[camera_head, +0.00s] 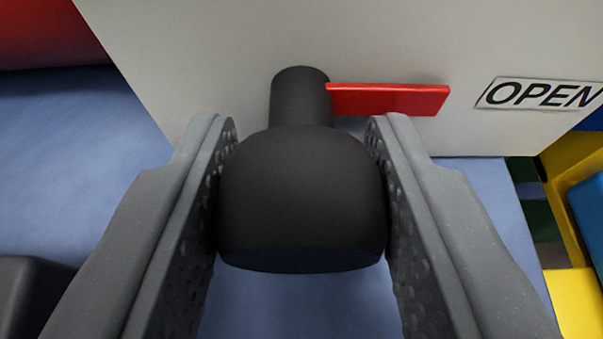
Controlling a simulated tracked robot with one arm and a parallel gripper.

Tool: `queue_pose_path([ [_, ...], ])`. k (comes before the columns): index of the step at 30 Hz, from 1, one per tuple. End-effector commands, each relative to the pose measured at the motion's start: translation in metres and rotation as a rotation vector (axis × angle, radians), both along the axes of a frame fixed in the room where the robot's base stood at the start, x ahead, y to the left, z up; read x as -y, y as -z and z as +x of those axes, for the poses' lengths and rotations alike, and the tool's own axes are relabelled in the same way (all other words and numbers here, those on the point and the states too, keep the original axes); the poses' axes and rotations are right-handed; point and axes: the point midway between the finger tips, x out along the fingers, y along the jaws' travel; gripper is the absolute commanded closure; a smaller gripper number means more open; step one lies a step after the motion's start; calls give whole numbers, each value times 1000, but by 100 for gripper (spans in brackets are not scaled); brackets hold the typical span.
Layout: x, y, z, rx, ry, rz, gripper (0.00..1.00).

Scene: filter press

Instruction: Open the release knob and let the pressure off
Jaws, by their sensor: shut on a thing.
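The black release knob (302,200) is in the middle of the view, with a narrower black neck (300,97) running into the pale panel (220,50). A red pointer (390,98) sticks out from the neck to the right, towards the white label reading "OPEN" (540,94). My gripper (302,135) is shut on the knob, with one grey finger on its left side and one on its right. The knob's far side is hidden.
A blue surface (80,160) lies below and to the left of the panel. A red shape (45,30) is at the top left. Yellow (575,300) and blue (590,205) parts stand at the right edge. A dark grey block (30,295) is at the lower left.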

Motion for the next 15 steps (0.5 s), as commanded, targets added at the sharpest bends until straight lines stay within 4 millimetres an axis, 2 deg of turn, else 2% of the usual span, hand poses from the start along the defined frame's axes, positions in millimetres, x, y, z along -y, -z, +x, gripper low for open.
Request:
queue_pose_path([
  [11,1,-1,0,2,2,8,88],
  [12,1,-1,0,2,2,8,60],
  [13,1,-1,0,2,3,9,57],
  [15,1,-1,0,2,2,8,57],
])
